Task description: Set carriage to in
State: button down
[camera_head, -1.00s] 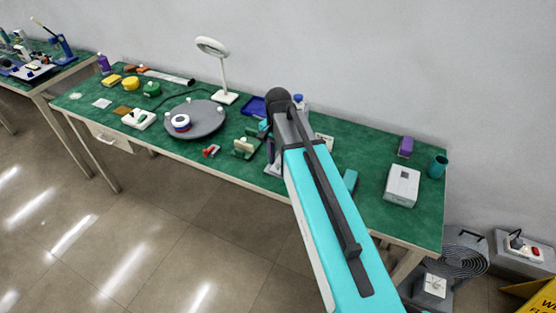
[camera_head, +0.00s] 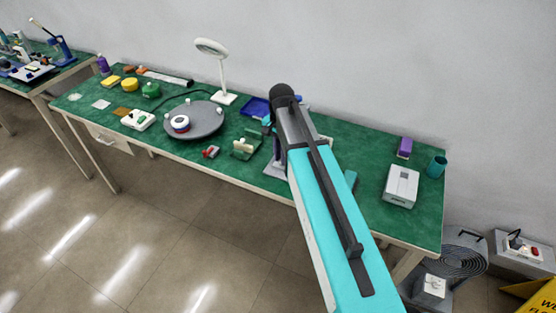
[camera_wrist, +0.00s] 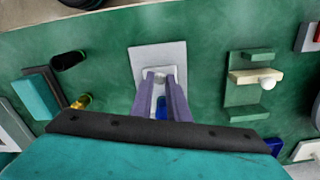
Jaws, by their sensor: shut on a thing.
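My gripper (camera_wrist: 160,78) has its two purple fingers close together over a pale grey plate (camera_wrist: 140,58). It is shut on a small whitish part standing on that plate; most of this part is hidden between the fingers. A blue piece (camera_wrist: 161,107) shows between the fingers, nearer the wrist. I cannot tell for certain which part is the carriage. In the head view my arm hides most of the gripper and the plate; only the plate's pale edge (camera_head: 273,171) shows. To the right in the wrist view is a green fixture (camera_wrist: 241,98) with a cream bar and white knob (camera_wrist: 267,82).
The green bench (camera_head: 345,150) also holds a grey turntable (camera_head: 205,125), a white lamp (camera_head: 223,98), a blue tray (camera_head: 254,107), a red piece (camera_head: 211,152) and a white box (camera_head: 402,184). A teal block (camera_wrist: 36,96) stands left of the gripper in the wrist view.

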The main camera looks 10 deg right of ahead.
jog(key=w+d, duration=0.1)
jog(key=w, duration=0.1)
jog(key=w+d, duration=0.2)
dwell(0.3)
jog(key=c, duration=1.7)
grip_release()
jog(key=shift+s, duration=0.1)
jog(key=shift+r, duration=0.1)
jog(key=shift+a+r+b, duration=0.1)
jog(key=shift+r+b, duration=1.15)
jog(key=shift+r, duration=5.55)
